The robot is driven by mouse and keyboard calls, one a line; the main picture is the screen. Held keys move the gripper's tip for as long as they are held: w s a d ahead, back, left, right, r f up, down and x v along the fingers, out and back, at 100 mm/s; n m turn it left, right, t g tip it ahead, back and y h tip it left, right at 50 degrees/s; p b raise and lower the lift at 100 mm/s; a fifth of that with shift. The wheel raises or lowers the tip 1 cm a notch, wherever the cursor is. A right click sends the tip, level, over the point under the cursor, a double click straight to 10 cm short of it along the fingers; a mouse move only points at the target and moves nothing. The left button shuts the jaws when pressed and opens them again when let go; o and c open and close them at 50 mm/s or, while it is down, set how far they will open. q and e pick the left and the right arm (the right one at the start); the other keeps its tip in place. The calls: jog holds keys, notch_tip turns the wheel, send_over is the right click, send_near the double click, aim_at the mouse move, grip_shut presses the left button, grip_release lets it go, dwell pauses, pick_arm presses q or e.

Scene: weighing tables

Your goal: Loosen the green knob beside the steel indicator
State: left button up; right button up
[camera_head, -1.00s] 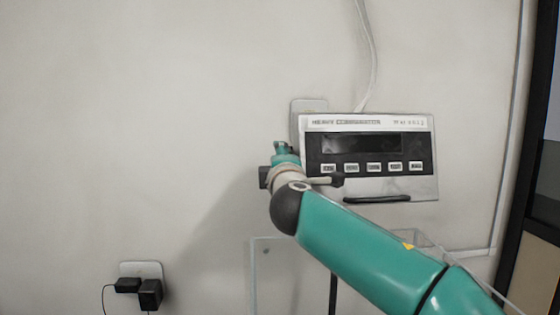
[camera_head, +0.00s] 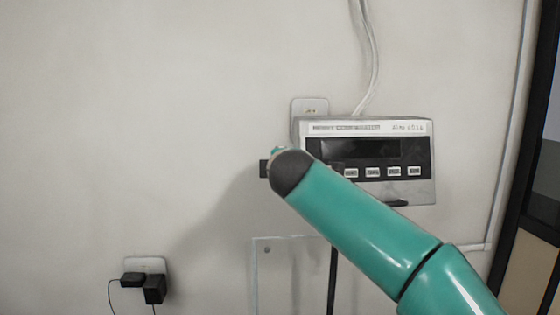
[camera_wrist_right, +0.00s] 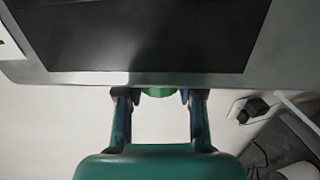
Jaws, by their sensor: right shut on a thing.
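The steel indicator (camera_head: 418,190) is on the wall in the head view, with a dark display and a row of buttons. My right arm covers its lower left corner. In the right wrist view the indicator's dark front (camera_wrist_right: 140,35) fills the top. The green knob (camera_wrist_right: 158,92) shows just below its edge, between the fingers of my right gripper (camera_wrist_right: 160,97). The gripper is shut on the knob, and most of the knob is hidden. In the head view my wrist hides the knob and the fingertips. My left gripper is not in view.
A wall plate (camera_head: 310,106) sits behind the indicator's upper left, and a white cable (camera_head: 374,65) runs up from it. Black plugs (camera_head: 154,290) sit in a socket at lower left. A clear panel (camera_head: 268,270) stands below. The wall to the left is bare.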

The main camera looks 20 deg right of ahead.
jog(key=shift+d+g, duration=0.1)
jog(key=shift+g, duration=0.8)
jog(key=shift+f, duration=0.15)
jog(key=o, duration=1.2)
jog(key=shift+c, duration=0.2)
jog(key=shift+y, duration=0.3)
jog(key=shift+s+a+r, duration=0.25)
jog(key=shift+s+r, duration=0.1)
jog(key=shift+s, duration=0.15)
jog(key=v, duration=1)
jog(key=shift+s+r, duration=0.2)
jog(key=shift+s, duration=0.1)
